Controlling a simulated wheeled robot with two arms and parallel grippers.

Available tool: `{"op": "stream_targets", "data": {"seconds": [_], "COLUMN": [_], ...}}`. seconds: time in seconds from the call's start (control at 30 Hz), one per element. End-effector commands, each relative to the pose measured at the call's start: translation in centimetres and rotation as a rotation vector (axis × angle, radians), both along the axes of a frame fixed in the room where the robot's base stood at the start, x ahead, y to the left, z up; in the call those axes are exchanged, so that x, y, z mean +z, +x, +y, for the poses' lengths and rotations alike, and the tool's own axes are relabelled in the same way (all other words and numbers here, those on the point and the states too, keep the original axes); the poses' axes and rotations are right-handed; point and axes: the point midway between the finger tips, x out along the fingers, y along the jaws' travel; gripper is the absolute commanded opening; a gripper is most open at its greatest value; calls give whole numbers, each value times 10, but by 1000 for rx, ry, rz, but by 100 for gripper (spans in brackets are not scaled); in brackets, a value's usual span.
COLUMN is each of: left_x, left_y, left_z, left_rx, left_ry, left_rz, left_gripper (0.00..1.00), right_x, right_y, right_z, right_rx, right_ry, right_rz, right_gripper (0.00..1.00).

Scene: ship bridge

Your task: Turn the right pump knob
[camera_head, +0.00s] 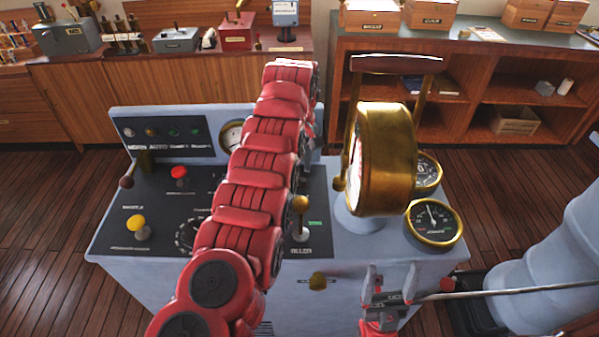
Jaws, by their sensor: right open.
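The console (345,260) is pale blue-grey with a dark sloped panel. A small brass knob (318,282) with a label plate sits on its front face; I cannot read the label, so I cannot tell whether it is the right pump knob. My right gripper (390,284) is at the lower right of the console's front, to the right of this knob. Its two grey fingers point up and are apart, with no held object visible. My red segmented arm crosses the middle of the view and hides part of the panel and front. My left gripper is not visible.
A large brass gauge (385,160) stands on the console's right side, with a smaller dial (434,223) beside it. A yellow knob (136,222) and a red button (180,172) are on the left panel. A thin rod and pale cylinder (545,275) lie at right.

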Motion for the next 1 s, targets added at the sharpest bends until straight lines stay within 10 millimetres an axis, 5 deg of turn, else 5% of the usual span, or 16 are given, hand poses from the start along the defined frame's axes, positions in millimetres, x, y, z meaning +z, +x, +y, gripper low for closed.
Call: {"op": "stream_targets", "data": {"seconds": [0.17,0.37,0.6,1.0], "left_x": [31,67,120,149], "left_y": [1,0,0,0], "left_z": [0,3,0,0], "left_rx": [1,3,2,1], "left_ry": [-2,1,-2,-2], "left_rz": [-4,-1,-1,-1], "left_gripper": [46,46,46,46], "right_x": [-7,11,65,94], "right_y": [0,0,0,0], "right_z": [0,0,0,0], "right_rx": [0,0,0,0], "right_ry": [0,0,0,0], "right_rz": [0,0,0,0], "right_gripper": [76,76,76,76]}}
